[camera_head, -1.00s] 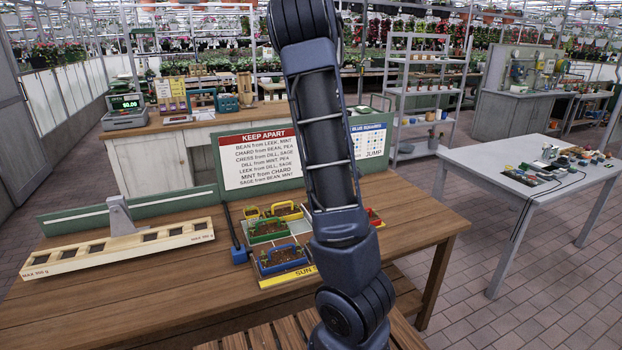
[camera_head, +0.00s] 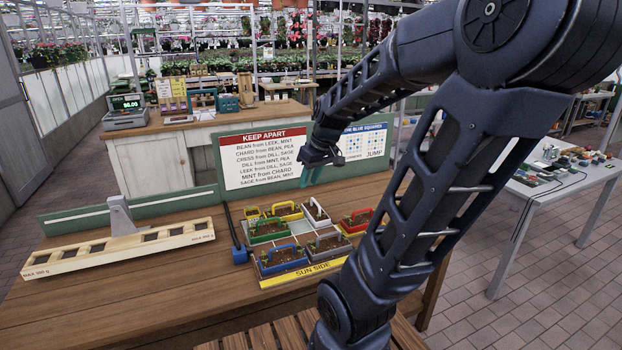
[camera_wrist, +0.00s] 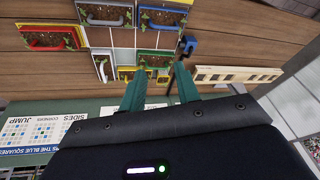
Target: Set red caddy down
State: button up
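The red caddy (camera_head: 356,220), with soil in it, stands at the right side of the sun-side tray (camera_head: 300,275). It also shows at the upper left in the wrist view (camera_wrist: 48,40). My gripper (camera_head: 313,180) is up in front of the signs, behind and above the caddies and apart from the red one. Its two teal fingers (camera_wrist: 162,92) are spread, with nothing between them.
The front left of the wooden table (camera_head: 130,300) is clear.

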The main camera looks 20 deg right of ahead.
jog(key=s+a+r+m+t+h, duration=0.1)
jog(key=s+a+r+m, duration=0.1)
jog(key=s, duration=0.2)
jog(key=s+a+r+m+h, duration=0.1)
jog(key=s+r+m, duration=0.1)
jog(key=s, duration=0.3)
jog(key=shift+s+a+r+t, duration=0.2)
jog(key=shift+a+r+t, duration=0.15)
jog(key=shift+r+t, duration=0.05)
dwell(0.8)
